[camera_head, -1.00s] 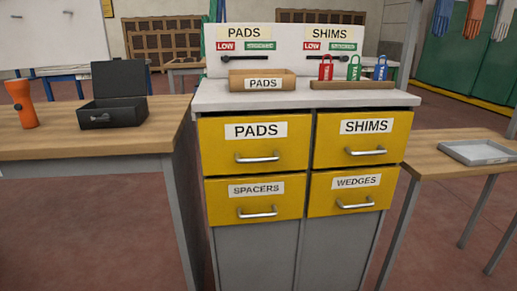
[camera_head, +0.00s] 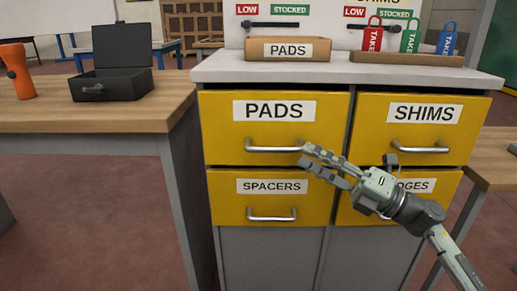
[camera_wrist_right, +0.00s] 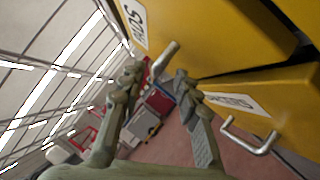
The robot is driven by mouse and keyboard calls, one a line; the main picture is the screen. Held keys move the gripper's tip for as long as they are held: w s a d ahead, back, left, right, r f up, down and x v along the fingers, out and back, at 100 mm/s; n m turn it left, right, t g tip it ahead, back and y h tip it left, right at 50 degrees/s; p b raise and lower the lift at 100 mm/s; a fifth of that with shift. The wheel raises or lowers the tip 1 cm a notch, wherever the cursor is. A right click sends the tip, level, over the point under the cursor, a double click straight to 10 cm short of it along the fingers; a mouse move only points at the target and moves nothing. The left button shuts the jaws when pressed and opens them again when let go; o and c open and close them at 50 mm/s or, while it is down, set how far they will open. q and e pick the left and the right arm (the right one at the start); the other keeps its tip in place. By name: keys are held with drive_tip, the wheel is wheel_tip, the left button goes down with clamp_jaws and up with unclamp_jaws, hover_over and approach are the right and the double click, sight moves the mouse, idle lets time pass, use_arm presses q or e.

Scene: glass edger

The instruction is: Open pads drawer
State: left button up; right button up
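The yellow PADS drawer (camera_head: 225,128) is at the upper left of the cabinet and looks closed. Its metal handle (camera_head: 272,149) runs across its lower part. My right gripper (camera_head: 305,155) comes in from the lower right, its fingertips at the right end of this handle. In the right wrist view, the fingers (camera_wrist_right: 158,78) are open and apart. The PADS handle (camera_wrist_right: 165,60) shows just beyond and between the fingertips; I cannot tell if they touch it. My left gripper is not in view.
The SHIMS drawer (camera_head: 372,140) is to the right and the SPACERS drawer (camera_head: 230,207) below. My right gripper partly covers the WEDGES drawer (camera_head: 440,200). A PADS bin (camera_head: 255,50) and red, green and blue tags stand on top. A wooden table (camera_head: 60,118) is at the left.

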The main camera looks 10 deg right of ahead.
sight(272, 149)
drive_tip(key=w+a+n+g, duration=0.1)
drive_tip(key=a, duration=0.1)
drive_tip(key=w+a+r+n+g, duration=0.1)
drive_tip(key=a, duration=0.1)
drive_tip(key=w+a+n+g+y+p, duration=0.1)
drive_tip(key=a, duration=0.2)
drive_tip(key=shift+w+r, duration=0.1)
drive_tip(key=shift+r, duration=0.1)
drive_tip(key=shift+w+a, duration=0.3)
drive_tip(key=shift+a, duration=0.15)
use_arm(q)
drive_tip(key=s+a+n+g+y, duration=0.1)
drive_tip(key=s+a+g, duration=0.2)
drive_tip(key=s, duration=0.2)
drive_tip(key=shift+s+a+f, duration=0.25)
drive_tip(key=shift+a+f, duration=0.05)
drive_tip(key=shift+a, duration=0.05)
use_arm(e)
clamp_jaws()
